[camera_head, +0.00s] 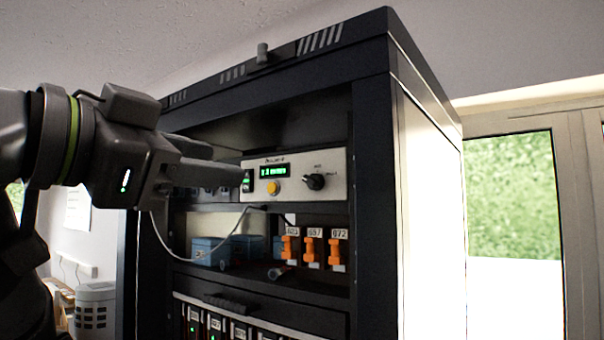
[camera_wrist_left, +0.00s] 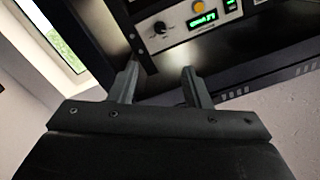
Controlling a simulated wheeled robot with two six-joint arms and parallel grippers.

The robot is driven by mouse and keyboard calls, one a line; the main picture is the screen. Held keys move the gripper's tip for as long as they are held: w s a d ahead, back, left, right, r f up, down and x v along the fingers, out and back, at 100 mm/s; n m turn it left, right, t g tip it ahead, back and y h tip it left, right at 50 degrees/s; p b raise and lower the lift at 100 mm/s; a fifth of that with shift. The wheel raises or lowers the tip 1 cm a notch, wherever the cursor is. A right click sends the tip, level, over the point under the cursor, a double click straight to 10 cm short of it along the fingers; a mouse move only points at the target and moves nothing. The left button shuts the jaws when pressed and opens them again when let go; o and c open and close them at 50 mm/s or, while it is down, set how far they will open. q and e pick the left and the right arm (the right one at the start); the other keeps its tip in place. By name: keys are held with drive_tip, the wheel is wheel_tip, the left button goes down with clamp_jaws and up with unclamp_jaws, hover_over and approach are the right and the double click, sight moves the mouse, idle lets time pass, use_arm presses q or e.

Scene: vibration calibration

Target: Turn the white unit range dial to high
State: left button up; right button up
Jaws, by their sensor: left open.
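The white unit (camera_head: 297,195) sits on an upper shelf of the black rack, with a green lit display (camera_head: 274,171) and a yellow button (camera_head: 273,188). Its black range dial (camera_head: 315,182) is at the right of the panel. The dial's small labels are too blurred to read. My left gripper (camera_head: 228,163) is open and empty, in front of and left of the panel, hiding part of the unit's left side. In the left wrist view the dial (camera_wrist_left: 160,27) shows beyond the open fingers (camera_wrist_left: 160,72), apart from them. My right gripper is out of view.
The black rack (camera_head: 372,180) frames the unit, with a post close to its right. Below are orange-handled tagged items (camera_head: 313,248), blue boxes (camera_head: 240,249) and a row of lit modules (camera_head: 240,328). A pale cable (camera_head: 160,235) hangs under my gripper.

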sight(309, 179)
use_arm(q)
drive_tip(key=p+x, duration=0.7)
drive_tip(key=x, duration=0.8)
drive_tip(key=shift+w+d, duration=0.15)
drive_tip(key=shift+w, duration=0.05)
drive_tip(key=shift+w+d+f+p, duration=0.1)
drive_tip(key=shift+w+d+p, duration=0.25)
drive_tip(key=shift+w, duration=0.2)
drive_tip(key=shift+c, duration=0.4)
